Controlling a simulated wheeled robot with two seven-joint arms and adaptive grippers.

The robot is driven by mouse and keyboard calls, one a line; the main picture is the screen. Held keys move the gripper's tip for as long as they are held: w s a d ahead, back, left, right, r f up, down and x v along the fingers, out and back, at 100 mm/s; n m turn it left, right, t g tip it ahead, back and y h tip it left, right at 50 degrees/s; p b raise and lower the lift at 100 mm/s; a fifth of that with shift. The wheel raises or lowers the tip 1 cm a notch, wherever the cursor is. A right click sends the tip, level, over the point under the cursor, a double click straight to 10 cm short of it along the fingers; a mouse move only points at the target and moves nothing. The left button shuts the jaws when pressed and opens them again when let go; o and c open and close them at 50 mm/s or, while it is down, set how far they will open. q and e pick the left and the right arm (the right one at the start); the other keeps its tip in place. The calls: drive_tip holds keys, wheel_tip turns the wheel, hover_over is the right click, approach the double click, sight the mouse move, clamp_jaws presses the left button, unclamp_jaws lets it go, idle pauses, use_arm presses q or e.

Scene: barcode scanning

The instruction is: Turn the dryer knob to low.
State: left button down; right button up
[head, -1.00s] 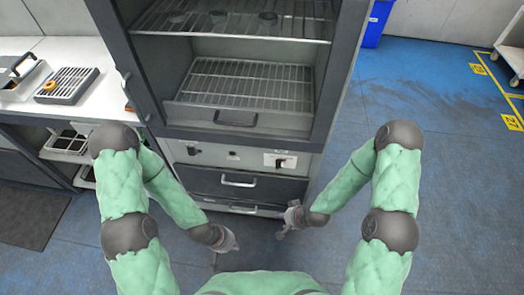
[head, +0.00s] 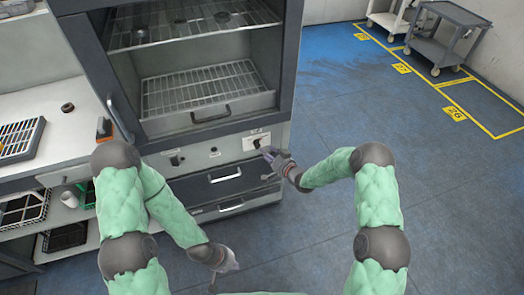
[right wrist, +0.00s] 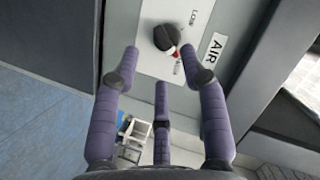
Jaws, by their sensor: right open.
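The dryer (head: 246,60) is a tall grey cabinet with wire racks in the head view. Its dark knob (head: 258,143) sits on a white plate on the front panel; the right wrist view shows the knob (right wrist: 166,37) close up. Its red mark points down and right, towards small sideways lettering. "LOW" is printed above right of it. My right gripper (head: 268,160) is open and empty just in front of the knob, fingers (right wrist: 160,65) spread and apparently not touching it. My left gripper (head: 222,272) hangs low before the dryer, apart from it; its jaw state is unclear.
Drawers with handles (head: 225,176) lie below the knob panel. A counter (head: 40,90) with a tray (head: 20,140) stands at left, with shelves under it. Grey carts (head: 448,38) stand far right. The blue floor right of the dryer is clear.

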sight(258, 144)
drive_tip(key=shift+b+x, duration=0.65)
drive_tip(key=shift+x, duration=1.95)
clamp_jaws()
